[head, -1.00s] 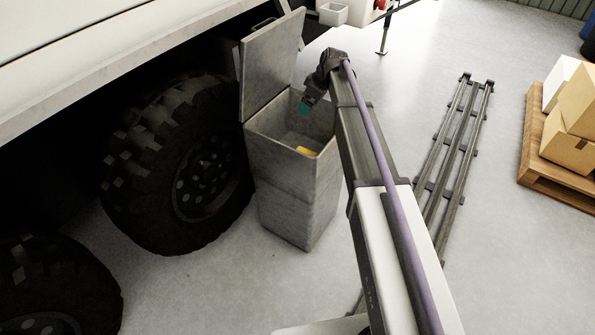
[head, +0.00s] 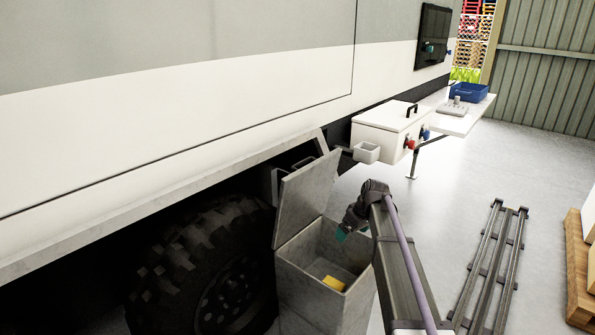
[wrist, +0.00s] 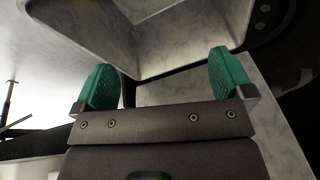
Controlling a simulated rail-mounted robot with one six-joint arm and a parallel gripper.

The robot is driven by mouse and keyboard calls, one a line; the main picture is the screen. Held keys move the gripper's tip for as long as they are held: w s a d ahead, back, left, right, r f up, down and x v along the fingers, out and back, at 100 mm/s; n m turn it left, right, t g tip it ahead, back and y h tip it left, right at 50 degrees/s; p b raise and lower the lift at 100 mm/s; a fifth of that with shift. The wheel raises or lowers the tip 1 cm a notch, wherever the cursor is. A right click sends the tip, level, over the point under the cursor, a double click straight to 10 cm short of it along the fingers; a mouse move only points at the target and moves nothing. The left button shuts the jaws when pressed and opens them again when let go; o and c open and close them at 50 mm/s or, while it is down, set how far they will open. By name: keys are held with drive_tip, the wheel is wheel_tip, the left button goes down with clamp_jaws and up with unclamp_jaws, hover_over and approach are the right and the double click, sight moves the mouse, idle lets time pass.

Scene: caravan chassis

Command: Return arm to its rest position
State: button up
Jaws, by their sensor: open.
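The bin's wall and opening show beyond the fingers there. A yellow object (head: 333,283) lies inside the bin, below and apart from my gripper. The bin's lid (head: 302,203) stands raised on the left side.
A large tyre (head: 205,265) under the caravan is left of the bin. A white box (head: 388,128) with a handle and a small white cup (head: 366,153) are behind it. Rails (head: 490,265) lie on the floor to the right, near a pallet (head: 578,270). Floor between is clear.

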drive_tip(key=s+a+m+g+h, duration=0.3)
drive_tip(key=s+m, duration=0.4)
drive_tip(key=s, duration=2.7)
wheel_tip(320, 180, up, 15)
drive_tip(key=w+p, duration=0.1)
drive_tip(key=p, duration=1.4)
drive_tip(key=shift+w+a+f+t, duration=0.15)
drive_tip(key=shift+w+a+t, duration=0.1)
drive_tip(key=shift+a+t, duration=0.15)
drive_tip(key=shift+c, duration=0.4)
